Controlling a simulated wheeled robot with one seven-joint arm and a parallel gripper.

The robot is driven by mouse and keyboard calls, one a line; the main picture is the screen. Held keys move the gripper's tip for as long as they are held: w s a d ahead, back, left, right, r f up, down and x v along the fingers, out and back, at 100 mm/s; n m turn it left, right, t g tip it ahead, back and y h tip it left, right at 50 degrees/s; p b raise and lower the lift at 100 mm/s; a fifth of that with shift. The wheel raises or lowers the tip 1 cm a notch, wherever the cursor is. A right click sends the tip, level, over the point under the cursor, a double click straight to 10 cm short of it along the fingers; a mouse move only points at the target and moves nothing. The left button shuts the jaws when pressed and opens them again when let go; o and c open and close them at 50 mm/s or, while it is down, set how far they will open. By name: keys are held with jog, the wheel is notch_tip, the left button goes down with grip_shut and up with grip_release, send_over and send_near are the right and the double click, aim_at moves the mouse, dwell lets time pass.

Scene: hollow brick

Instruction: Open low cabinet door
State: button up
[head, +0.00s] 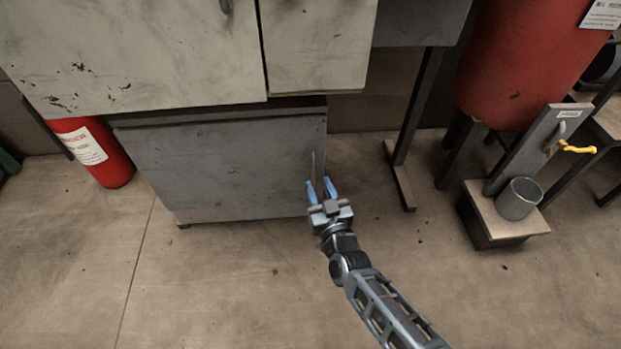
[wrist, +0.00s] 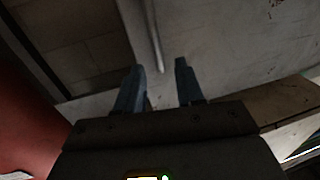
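The low cabinet (head: 225,165) is grey and scuffed, and stands on the floor beneath a larger pale cabinet. Its door front looks shut, with no visible gap at the edge. A thin vertical handle (head: 313,163) sits near the door's right edge. My gripper (head: 321,187) is open with blue fingers, at the handle's lower end. In the wrist view, the handle (wrist: 152,35) runs down from the top, and its end lies between the two fingertips (wrist: 160,70) in the picture. The fingers are apart, and I cannot tell whether either touches the handle.
A pale upper cabinet (head: 135,55) overhangs the low one. A red extinguisher (head: 110,165) stands at left. To the right are a dark metal leg (head: 415,110), a red tank (head: 525,65) and a box (head: 490,222) with a metal cup (head: 518,199). The front floor is clear.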

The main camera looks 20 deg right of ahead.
aim_at(314, 172)
jog(key=shift+w+d+b, duration=0.2)
jog(key=shift+w+b, duration=0.2)
jog(key=shift+w, duration=0.8)
jog(key=shift+w+d+b, duration=0.15)
jog(key=shift+w+b, duration=0.25)
jog(key=shift+w, duration=0.75)
grip_shut()
